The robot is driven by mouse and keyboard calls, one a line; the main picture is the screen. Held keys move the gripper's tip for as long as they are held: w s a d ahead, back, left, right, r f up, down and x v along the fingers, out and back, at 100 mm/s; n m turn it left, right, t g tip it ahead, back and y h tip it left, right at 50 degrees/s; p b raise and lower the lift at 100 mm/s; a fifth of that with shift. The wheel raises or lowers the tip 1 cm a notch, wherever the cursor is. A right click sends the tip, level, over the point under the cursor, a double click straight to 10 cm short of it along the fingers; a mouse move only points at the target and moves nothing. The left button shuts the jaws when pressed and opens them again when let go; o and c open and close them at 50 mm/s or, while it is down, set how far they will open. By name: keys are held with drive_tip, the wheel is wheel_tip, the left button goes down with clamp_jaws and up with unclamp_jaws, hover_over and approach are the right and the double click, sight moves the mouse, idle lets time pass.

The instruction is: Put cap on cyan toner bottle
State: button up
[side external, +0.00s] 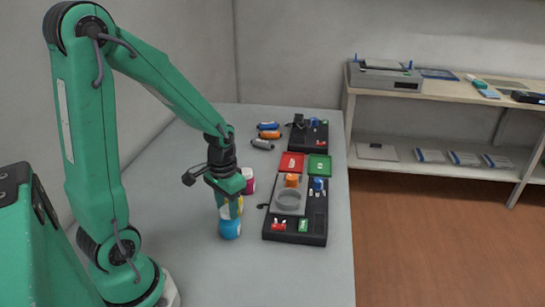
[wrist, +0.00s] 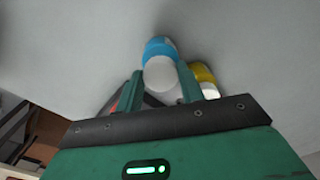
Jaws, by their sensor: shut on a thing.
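The cyan toner bottle (side external: 229,228) stands on the grey table below my gripper (side external: 226,207). In the wrist view its cyan body (wrist: 160,46) shows just beyond the white cap (wrist: 160,74). My gripper (wrist: 161,84) is shut on this cap, one green finger on each side. The cap is in line with the top of the cyan bottle and looks touching it; I cannot tell whether it is seated. The bottle's neck is hidden. A yellow bottle (side external: 238,205) stands close behind, also in the wrist view (wrist: 203,73).
A magenta bottle (side external: 248,182) stands farther back. Red (side external: 291,164) and green (side external: 319,165) bins and several small cylinders (side external: 268,134) lie beyond. The table's front is clear.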

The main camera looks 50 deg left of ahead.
drive_tip(key=o, duration=1.5)
drive_tip(key=shift+r, duration=0.25)
drive_tip(key=shift+r, duration=2.25)
drive_tip(key=shift+c, duration=0.3)
clamp_jaws()
drive_tip(key=shift+f, duration=2.35)
